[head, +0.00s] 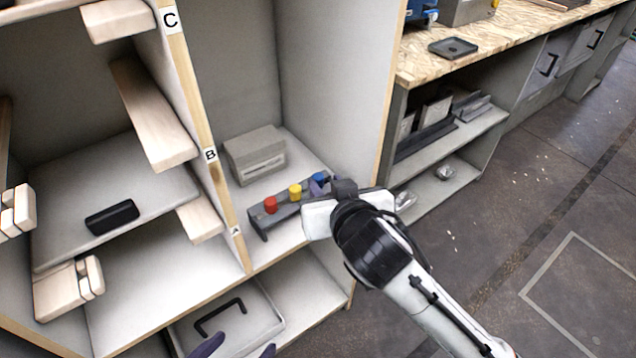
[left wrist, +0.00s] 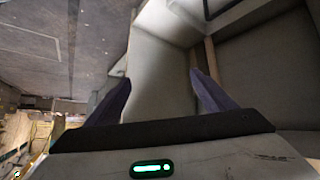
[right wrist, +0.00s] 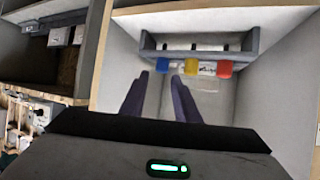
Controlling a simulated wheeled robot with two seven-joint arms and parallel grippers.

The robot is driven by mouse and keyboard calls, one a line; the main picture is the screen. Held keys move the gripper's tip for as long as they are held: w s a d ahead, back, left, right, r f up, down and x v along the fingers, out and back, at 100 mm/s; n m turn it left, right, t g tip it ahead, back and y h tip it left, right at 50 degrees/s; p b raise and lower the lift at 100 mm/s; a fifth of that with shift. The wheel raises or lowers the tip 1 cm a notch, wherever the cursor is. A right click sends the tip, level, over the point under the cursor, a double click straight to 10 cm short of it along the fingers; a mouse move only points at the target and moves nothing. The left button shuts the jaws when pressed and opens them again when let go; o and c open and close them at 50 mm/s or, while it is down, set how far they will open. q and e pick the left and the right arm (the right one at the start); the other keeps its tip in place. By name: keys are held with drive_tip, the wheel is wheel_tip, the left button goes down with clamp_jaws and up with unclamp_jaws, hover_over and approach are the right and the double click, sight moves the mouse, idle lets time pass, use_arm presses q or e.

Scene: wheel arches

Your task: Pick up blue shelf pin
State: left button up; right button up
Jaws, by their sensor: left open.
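The blue shelf pin (head: 319,178) stands at the right end of a dark grey rack (head: 285,217) in the shelf bay, beside a yellow pin (head: 295,191) and a red pin (head: 270,204).
A grey box (head: 255,155) stands behind the rack, and a shelf wall (head: 325,90) rises close to it. A black object (head: 112,217) lies in the left bay. A grey case (head: 235,320) with a black handle lies below. A wooden-topped workbench (head: 500,40) stands at right.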

sight(319, 180)
drive_tip(key=b+x, duration=0.1)
drive_tip(key=x, duration=0.3)
drive_tip(key=shift+w+a+f+b, duration=0.15)
drive_tip(key=shift+a+f+b, duration=0.05)
drive_tip(key=shift+f+b, duration=0.2)
drive_tip(key=shift+w, duration=0.2)
use_arm(q)
drive_tip(key=shift+d+f, duration=0.15)
drive_tip(key=shift+f, duration=0.15)
use_arm(e)
drive_tip(key=shift+w+a, duration=0.1)
use_arm(q)
drive_tip(key=shift+s, duration=0.1)
use_arm(e)
clamp_jaws()
use_arm(q)
drive_tip(key=shift+f, duration=0.1)
